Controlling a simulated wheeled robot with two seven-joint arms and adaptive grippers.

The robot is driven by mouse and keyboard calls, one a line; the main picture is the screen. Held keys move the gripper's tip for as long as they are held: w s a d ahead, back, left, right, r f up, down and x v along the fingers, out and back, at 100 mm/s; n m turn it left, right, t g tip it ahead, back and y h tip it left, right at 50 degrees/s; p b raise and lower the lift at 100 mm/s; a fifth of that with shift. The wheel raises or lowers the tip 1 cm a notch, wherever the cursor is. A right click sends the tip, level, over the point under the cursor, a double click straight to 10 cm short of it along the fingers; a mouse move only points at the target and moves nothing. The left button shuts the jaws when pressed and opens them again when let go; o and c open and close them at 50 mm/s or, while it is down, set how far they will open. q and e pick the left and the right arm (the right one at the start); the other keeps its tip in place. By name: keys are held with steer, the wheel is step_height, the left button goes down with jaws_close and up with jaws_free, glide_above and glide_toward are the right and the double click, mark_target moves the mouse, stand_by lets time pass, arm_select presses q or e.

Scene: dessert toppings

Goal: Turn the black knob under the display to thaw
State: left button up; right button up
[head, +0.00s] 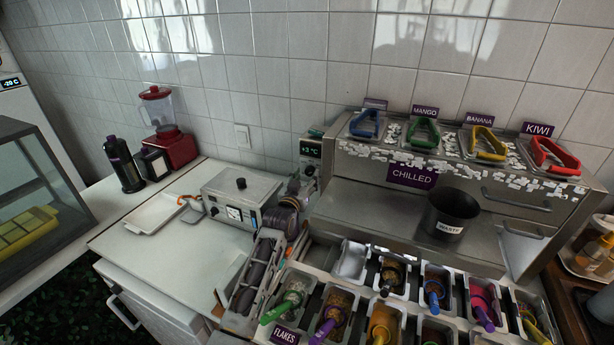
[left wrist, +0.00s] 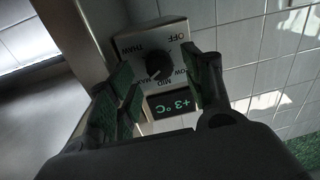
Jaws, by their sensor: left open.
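The control box with a lit "+3 °C" display (head: 310,149) stands at the left end of the chilled counter. In the left wrist view the display (left wrist: 172,106) and the black knob (left wrist: 159,66) show close up. THAW, OFF, LOW, MID and MAX are printed around the knob; its exact pointer setting is hard to read. My left gripper (head: 305,180) is at the box and hides the knob in the head view. In the left wrist view its open fingers (left wrist: 165,80) stand on either side of the knob, with visible gaps. My right gripper is not in view.
A grey device (head: 238,192) with a black top knob sits left of my left arm. Topping bins and a black waste pot (head: 452,211) lie to the right. A red blender (head: 165,135) stands at the back left. The tiled wall is close behind the box.

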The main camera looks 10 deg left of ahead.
arm_select(q)
steer(key=shift+w, duration=0.7)
steer(key=c, duration=1)
steer(key=shift+c, duration=0.2)
steer(key=shift+m, duration=0.4)
steer(key=m+p, duration=0.1)
steer(key=m, duration=0.4)
steer(key=shift+d, duration=0.1)
steer(key=m, duration=0.3)
steer(key=m+h, duration=0.1)
steer(key=m, duration=0.2)
steer(key=shift+f+m+t, duration=0.1)
steer(key=shift+m+t, duration=0.2)
